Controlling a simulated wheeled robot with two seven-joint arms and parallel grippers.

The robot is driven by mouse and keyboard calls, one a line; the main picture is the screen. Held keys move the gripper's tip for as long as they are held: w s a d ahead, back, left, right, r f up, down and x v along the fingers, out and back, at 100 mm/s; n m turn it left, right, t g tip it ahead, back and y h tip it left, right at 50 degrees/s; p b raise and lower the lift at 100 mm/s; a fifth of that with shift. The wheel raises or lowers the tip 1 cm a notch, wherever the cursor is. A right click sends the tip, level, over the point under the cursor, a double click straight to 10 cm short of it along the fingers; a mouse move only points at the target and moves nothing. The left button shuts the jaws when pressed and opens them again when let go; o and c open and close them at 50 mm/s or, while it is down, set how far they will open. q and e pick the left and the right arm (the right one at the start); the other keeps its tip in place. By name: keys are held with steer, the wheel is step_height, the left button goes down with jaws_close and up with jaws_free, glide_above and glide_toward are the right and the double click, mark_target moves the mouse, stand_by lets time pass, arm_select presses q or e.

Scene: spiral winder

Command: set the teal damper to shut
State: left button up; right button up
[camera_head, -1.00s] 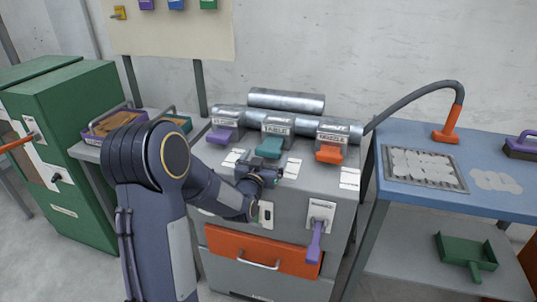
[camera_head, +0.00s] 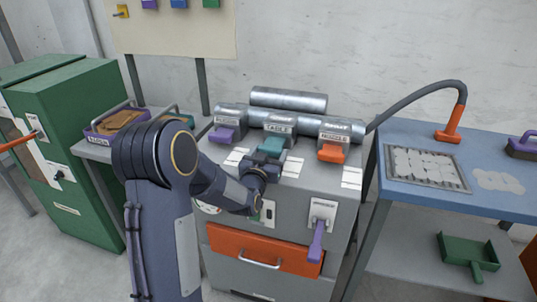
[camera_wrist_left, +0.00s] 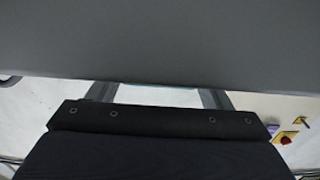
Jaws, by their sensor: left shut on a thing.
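The teal damper handle (camera_head: 272,146) sticks out forward and slightly down from the front of the middle grey housing (camera_head: 280,124), labelled TABLE, on top of the grey machine. My left gripper (camera_head: 268,159) is at the near end of this handle and is shut on it; the fingertips are partly hidden by the wrist. In the left wrist view, my two fingers (camera_wrist_left: 160,95) reach up to a large grey surface, and the handle is mostly hidden there. My right gripper is not in view.
A purple handle (camera_head: 221,134) sits to the left and an orange handle (camera_head: 331,153) to the right, both close by. Below are a purple lever (camera_head: 317,242) and an orange drawer (camera_head: 262,250). A blue table (camera_head: 437,200) stands to the right.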

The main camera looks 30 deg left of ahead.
mark_target(269, 153)
arm_select(q)
steer(key=shift+b+x, duration=0.7)
steer(key=shift+x, duration=0.45)
steer(key=shift+w+a, duration=0.1)
steer(key=shift+w, duration=0.15)
steer(key=shift+r, duration=0.2)
steer(key=o, duration=1.4)
steer(key=shift+w+f, duration=0.15)
steer(key=shift+v, duration=4)
